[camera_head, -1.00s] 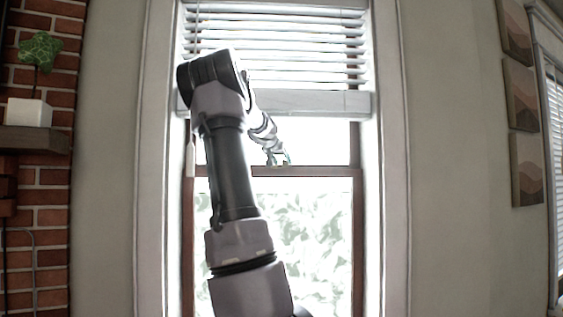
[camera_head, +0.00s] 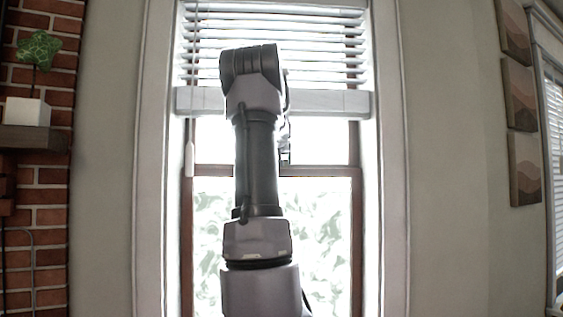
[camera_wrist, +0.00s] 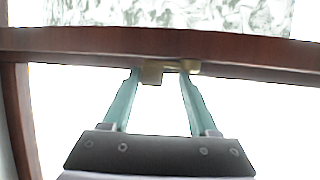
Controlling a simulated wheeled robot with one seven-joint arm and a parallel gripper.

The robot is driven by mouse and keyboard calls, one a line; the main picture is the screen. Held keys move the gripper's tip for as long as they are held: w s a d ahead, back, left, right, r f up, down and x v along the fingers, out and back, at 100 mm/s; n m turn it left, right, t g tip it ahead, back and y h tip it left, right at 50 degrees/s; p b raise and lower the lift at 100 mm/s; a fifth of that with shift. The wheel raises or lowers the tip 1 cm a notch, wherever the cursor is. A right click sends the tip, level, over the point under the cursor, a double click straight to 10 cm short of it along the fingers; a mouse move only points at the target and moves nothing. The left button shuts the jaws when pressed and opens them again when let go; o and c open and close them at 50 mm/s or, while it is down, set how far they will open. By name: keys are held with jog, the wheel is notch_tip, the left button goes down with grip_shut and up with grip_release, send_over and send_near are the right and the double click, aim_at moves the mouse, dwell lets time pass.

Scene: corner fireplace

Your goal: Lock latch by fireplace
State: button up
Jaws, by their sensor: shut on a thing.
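The window latch (camera_wrist: 152,74) is a small, dull brass-coloured fitting on the dark brown wooden rail of the window. In the wrist view, my gripper (camera_wrist: 161,73) has its two teal fingers on either side of the latch, at the rail's edge, and is shut on it. The right fingertip overlaps the latch's right part. The exact turn of the latch is hard to tell. In the head view, my arm stands in front of the window and hides the latch and most of my gripper.
The window rail (camera_head: 322,171) runs across the window, with white blinds (camera_head: 335,101) lowered above it. A brick fireplace (camera_head: 37,237) with a potted plant (camera_head: 28,112) on its mantel (camera_head: 35,139) stands at left. Pictures (camera_head: 525,169) hang on the right wall.

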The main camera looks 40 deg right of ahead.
jog(key=shift+d+n+t, duration=0.1)
jog(key=shift+n+t, duration=0.2)
jog(key=o, duration=1.1)
jog(key=shift+r, duration=0.1)
jog(key=v, duration=1.1)
jog(key=shift+w, duration=0.1)
